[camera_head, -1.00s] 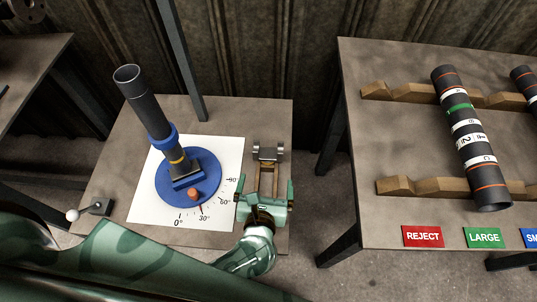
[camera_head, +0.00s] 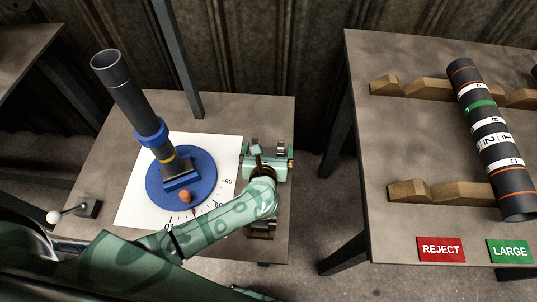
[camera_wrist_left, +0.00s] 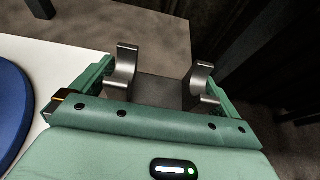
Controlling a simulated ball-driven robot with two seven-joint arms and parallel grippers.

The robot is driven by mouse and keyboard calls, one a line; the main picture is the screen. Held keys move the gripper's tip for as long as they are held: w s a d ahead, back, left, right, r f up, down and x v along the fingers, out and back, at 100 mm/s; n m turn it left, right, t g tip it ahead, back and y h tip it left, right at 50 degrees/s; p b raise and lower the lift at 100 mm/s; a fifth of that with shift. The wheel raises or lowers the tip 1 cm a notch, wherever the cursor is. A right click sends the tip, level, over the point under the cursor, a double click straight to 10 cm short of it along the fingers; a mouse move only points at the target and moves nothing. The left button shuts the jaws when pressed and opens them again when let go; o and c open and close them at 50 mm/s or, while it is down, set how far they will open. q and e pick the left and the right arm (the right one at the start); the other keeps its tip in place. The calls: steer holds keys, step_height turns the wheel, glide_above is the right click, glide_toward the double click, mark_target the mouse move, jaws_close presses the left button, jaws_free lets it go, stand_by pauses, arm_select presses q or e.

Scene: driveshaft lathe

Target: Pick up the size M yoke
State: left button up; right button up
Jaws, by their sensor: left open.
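A grey metal yoke (camera_head: 284,147) with two upright ears lies near the right edge of the middle table. In the left wrist view the yoke (camera_wrist_left: 125,68) stands with its ears apart, between the jaws. My left gripper (camera_head: 267,158) is open, its green jaws to either side of the yoke; it also shows in the left wrist view (camera_wrist_left: 160,92). I cannot tell whether they touch it. The yoke's lower part is partly hidden by the gripper, and no size mark is readable. My right gripper is not in view.
A dark shaft (camera_head: 126,95) leans from a blue round fixture (camera_head: 205,165) on a white angle sheet (camera_head: 130,208). A partly hidden metal piece (camera_head: 262,229) lies under my left arm. The right table (camera_head: 400,140) holds a banded shaft (camera_head: 490,130) on wooden rests.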

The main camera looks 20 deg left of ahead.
arm_select(q)
steer(key=shift+w+f, duration=0.15)
steer(key=shift+w, duration=0.1)
steer(key=shift+r, duration=0.2)
steer(key=c, duration=1.4)
steer(key=shift+c, duration=0.2)
